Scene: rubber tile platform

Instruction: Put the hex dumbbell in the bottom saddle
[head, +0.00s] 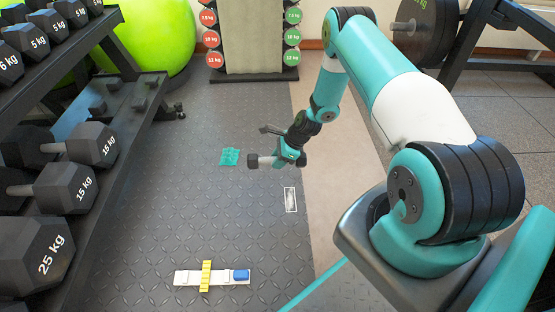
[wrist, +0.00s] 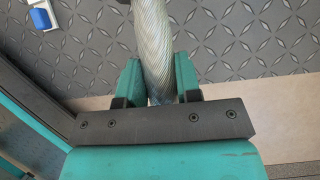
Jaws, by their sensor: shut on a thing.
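The hex dumbbell (head: 254,161) hangs above the floor, its dark heads either side of my gripper (head: 284,158). In the wrist view, its silver knurled handle (wrist: 155,45) runs between the two teal fingers of my gripper (wrist: 160,85), which are shut on it. Its heads are mostly outside that view. A dark rack (head: 125,115) stands at left; its lower tier has an empty stretch with small dark blocks (head: 140,102) that look like saddle pads. The dumbbell is to the right of them and apart. I cannot tell for certain which is the bottom saddle.
Heavier dumbbells (head: 85,145) fill the rack's near part. A teal crumpled item (head: 229,157) and a white-framed patch (head: 290,200) lie on the floor. A green ball (head: 155,35) is behind.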

